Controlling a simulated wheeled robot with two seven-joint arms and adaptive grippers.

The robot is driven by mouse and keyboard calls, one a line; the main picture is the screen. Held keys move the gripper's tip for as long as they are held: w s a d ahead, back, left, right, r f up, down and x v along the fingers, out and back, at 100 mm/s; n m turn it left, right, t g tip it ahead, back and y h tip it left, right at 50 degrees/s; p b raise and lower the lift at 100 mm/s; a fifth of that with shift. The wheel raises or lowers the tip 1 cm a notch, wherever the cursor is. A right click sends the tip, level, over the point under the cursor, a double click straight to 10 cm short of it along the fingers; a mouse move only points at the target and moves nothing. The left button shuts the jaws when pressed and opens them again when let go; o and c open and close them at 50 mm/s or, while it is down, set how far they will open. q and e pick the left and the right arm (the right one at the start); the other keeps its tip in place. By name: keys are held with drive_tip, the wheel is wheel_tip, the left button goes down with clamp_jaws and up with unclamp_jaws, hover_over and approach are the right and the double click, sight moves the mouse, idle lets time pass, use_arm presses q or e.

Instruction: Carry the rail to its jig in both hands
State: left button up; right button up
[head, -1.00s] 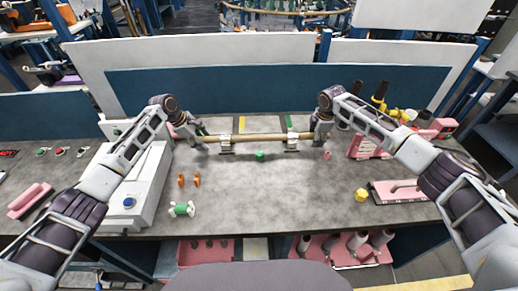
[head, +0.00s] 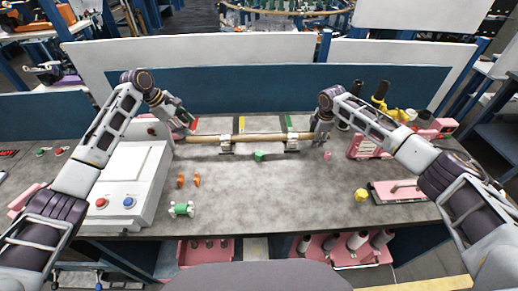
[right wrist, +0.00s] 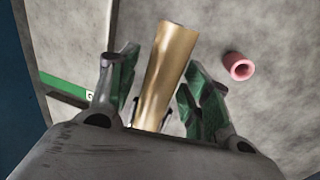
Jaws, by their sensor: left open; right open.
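The rail (head: 255,137), a long tan rod, lies level across two small grey-white jig supports (head: 226,147) (head: 291,145) at the back middle of the table. My right gripper (head: 318,135) is at the rail's right end. In the right wrist view the rail (right wrist: 168,65) lies between the open green-padded fingers of this gripper (right wrist: 157,85), with gaps showing at the fingertips. The lower part of the rail there is hidden by the gripper body.
A green piece (head: 260,156) sits in front of the rail between the supports. A pink ring (head: 327,155) stands near my right gripper and also shows in its wrist view (right wrist: 239,66). A white box with buttons (head: 128,190) is at left. The table's middle front is mostly clear.

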idle(0.6)
wheel_tip(320, 180, up, 12)
drive_tip(key=s, duration=0.2)
drive_tip(key=shift+s+f, duration=0.15)
idle(0.4)
drive_tip(key=shift+f, duration=0.1)
idle(0.4)
